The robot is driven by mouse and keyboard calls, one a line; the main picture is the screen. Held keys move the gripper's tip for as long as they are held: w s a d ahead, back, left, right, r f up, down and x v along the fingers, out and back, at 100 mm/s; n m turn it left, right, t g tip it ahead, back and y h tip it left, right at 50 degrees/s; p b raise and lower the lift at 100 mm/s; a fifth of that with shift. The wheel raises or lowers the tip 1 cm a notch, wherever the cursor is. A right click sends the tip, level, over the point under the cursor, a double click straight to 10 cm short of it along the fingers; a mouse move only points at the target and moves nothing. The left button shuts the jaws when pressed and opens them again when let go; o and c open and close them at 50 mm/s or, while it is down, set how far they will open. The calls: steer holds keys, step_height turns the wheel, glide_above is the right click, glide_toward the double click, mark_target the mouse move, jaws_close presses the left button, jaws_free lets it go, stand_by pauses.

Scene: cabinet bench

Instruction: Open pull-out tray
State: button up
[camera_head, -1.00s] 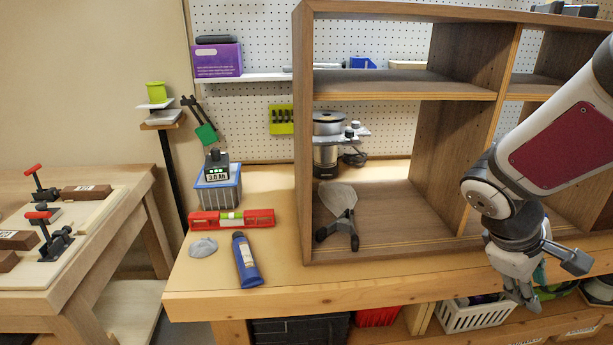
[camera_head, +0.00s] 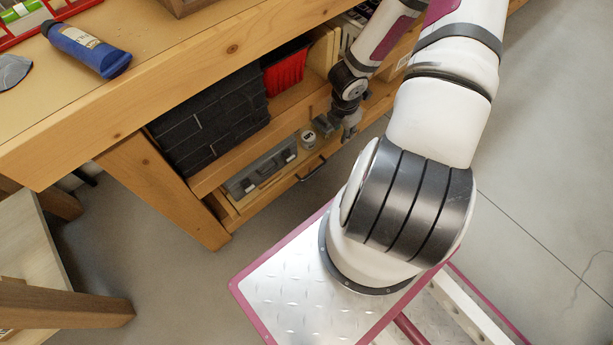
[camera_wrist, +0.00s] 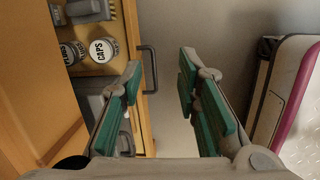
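The pull-out tray (camera_head: 263,188) is a wooden tray low under the bench, holding a grey case and a small jar. Its dark bar handle (camera_head: 313,169) is on the front. In the wrist view the handle (camera_wrist: 154,70) stands out from the wooden front (camera_wrist: 133,40), ahead of my fingers and nearer the left one. My gripper (camera_head: 347,132) is just above and to the right of the handle in the head view. I cannot tell how far out the tray is.
A jar marked CAPS (camera_wrist: 102,50) and a grey case (camera_head: 262,165) sit in the tray. A dark bin (camera_head: 208,122) and a red bin (camera_head: 286,70) stand on the shelf above. A wooden bench leg (camera_head: 165,190) is at left.

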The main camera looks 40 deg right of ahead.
steer(key=n+t+y+b, duration=0.1)
steer(key=y+b, duration=0.1)
steer(key=b, duration=0.1)
glide_toward(315, 171)
steer(key=f+b, duration=0.1)
steer(key=f, duration=0.1)
steer(key=w+f+b, duration=0.1)
steer(key=f+b, duration=0.1)
steer(key=f, duration=0.1)
steer(key=f+b, duration=0.1)
steer(key=f, duration=0.1)
steer(key=shift+w+f+b, duration=0.2)
steer(key=shift+f+b, duration=0.15)
steer(key=shift+f, duration=0.05)
jaws_close()
